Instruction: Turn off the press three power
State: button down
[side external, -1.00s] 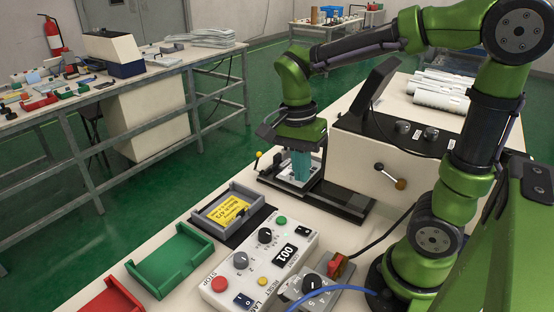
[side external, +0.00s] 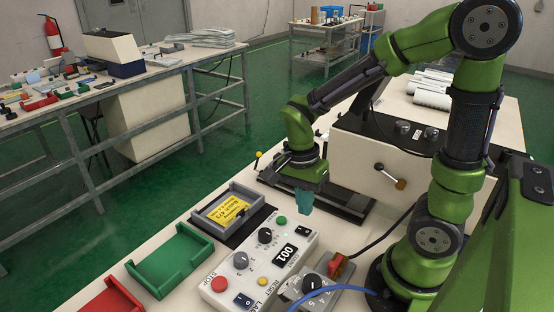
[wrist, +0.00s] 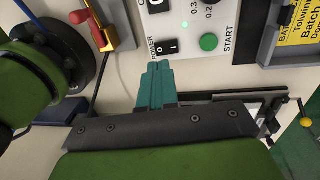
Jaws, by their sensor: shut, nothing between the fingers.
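The white control panel (side external: 285,265) lies on the bench with a red STOP button, dials, a display reading 001 and a green START button (side external: 281,220). The black POWER rocker switch (wrist: 166,47) is at its far end beside the START button (wrist: 208,42); in the side view the rocker (side external: 302,231) is small. A small green light (wrist: 184,25) is lit near it. My gripper (side external: 304,210) is shut and empty, its teal fingers tilted toward the panel. In the wrist view the fingertips (wrist: 158,65) appear just short of the rocker; the gap's height is unclear.
A grey dial box (side external: 318,288) with a red part (side external: 338,266) and cable sits right of the panel. A grey tray with a yellow card (side external: 228,213) and a green tray (side external: 170,262) are left. The machine with a ball lever (side external: 390,174) stands behind.

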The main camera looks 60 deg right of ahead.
aim_at(304, 231)
jog(key=shift+s+f, duration=0.2)
jog(key=shift+f, duration=1.15)
jog(key=shift+s+f, duration=0.15)
jog(key=shift+f, duration=1.2)
jog(key=shift+s+f, duration=0.3)
jog(key=shift+f, duration=0.2)
jog(key=shift+s+f, duration=0.15)
jog(key=shift+s, duration=0.1)
jog(key=shift+a, duration=0.1)
jog(key=shift+w, duration=0.8)
notch_tip(304, 231, up, 15)
jog(key=shift+w, duration=0.3)
